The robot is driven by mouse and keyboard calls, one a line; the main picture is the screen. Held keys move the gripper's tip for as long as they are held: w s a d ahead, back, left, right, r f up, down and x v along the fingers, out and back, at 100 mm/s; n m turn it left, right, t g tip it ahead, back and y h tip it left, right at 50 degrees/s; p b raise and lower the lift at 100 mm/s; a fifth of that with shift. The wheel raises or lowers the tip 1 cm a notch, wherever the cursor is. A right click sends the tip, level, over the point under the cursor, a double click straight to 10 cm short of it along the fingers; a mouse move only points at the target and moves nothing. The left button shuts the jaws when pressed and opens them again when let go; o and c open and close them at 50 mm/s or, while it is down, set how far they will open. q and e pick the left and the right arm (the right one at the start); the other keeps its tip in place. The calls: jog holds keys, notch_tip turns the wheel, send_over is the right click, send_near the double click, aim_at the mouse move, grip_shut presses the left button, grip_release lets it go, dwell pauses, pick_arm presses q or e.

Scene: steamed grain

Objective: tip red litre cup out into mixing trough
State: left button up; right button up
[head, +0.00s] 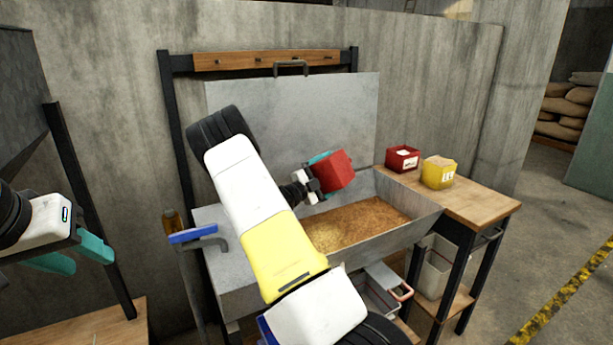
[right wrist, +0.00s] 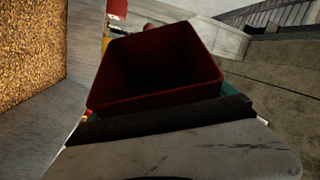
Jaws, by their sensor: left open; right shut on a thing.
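A red cup (head: 336,170) is held by my right gripper (head: 318,177) above the mixing trough (head: 425,217), and it looks tilted. In the right wrist view the red cup (right wrist: 160,65) shows its square mouth; the inside is dark and I see no grain in it. Golden grain (head: 355,223) covers the trough floor and also shows at the left of the right wrist view (right wrist: 30,50). My left gripper (head: 75,252) is open and empty at the far left, away from the trough.
On the wooden side table (head: 485,203) stand a red labelled container (head: 402,158) and a yellow one (head: 438,172). A raised metal lid (head: 290,115) stands behind the trough. A blue-topped lever (head: 192,234) is at the trough's left. A grey bin (head: 436,267) sits below.

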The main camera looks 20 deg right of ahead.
aim_at(334, 153)
notch_tip(334, 153, up, 4)
jog(key=m, duration=0.2)
jog(key=m+g+y, duration=0.1)
jog(key=m, duration=0.1)
jog(key=r+m+y, duration=0.1)
jog(key=m, duration=0.1)
jog(key=shift+m+y, duration=0.4)
jog(key=shift+m, duration=0.7)
jog(key=m+y, duration=0.1)
jog(key=m, duration=0.1)
jog(key=m+y, duration=0.1)
jog(key=shift+s+d+r+m, duration=0.1)
jog(key=shift+r+m, duration=0.25)
jog(key=shift+m, duration=0.05)
jog(key=shift+m+t+y, duration=0.4)
jog(key=shift+m+y, duration=0.1)
jog(key=shift+m, duration=0.7)
jog(key=shift+r+m+t+y, duration=0.35)
jog(key=shift+m+t+y, duration=0.25)
jog(key=shift+m, duration=0.6)
jog(key=m, duration=0.1)
jog(key=m+t+y, duration=0.1)
jog(key=m, duration=0.1)
jog(key=shift+r+y, duration=0.2)
jog(key=shift+y, duration=0.1)
